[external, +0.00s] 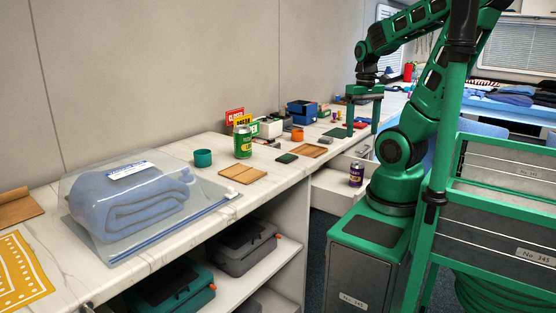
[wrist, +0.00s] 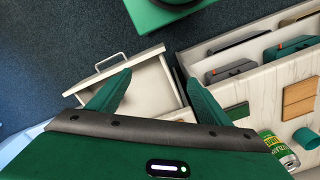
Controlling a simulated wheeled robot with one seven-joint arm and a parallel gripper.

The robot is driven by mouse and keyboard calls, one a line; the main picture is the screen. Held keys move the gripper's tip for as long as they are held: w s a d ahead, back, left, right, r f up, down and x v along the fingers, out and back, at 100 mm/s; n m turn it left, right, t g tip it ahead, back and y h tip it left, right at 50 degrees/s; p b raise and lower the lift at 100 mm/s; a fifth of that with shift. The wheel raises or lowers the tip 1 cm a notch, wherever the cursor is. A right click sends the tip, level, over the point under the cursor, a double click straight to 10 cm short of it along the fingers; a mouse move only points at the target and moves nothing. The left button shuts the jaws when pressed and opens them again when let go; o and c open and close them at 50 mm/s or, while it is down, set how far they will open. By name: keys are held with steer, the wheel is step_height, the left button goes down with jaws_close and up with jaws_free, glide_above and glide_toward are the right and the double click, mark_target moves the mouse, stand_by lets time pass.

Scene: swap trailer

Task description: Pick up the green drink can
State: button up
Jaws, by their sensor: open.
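The green drink can (external: 243,142) stands upright on the white marble counter (external: 185,160), between a teal cup and a wooden slatted mat. In the wrist view the green can (wrist: 280,152) shows at the lower right, beyond my right finger and partly cut off by my gripper body. My gripper (external: 362,132) is open and empty, pointing down, to the right of the can in the external view and well apart from it. In the wrist view my gripper (wrist: 159,77) has its fingers spread over an open drawer.
A teal cup (external: 203,158), wooden mat (external: 243,174) and red-and-green signs (external: 236,116) surround the can. A wrapped blue blanket (external: 130,200) fills the counter's left. An open drawer (external: 335,187) juts out below my gripper, with a purple can (external: 356,174) there.

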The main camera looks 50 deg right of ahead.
step_height(320, 180, up, 6)
steer(key=s, duration=0.1)
steer(key=m+t+y, duration=0.8)
steer(key=m+t, duration=0.3)
steer(key=m, duration=1.1)
glide_above(243, 151)
steer(key=s+d, duration=0.2)
steer(key=d, duration=0.4)
step_height(243, 151, down, 8)
steer(key=r, duration=0.1)
steer(key=x, duration=1)
steer(key=shift+a+f, duration=0.2)
steer(key=shift+f, duration=0.3)
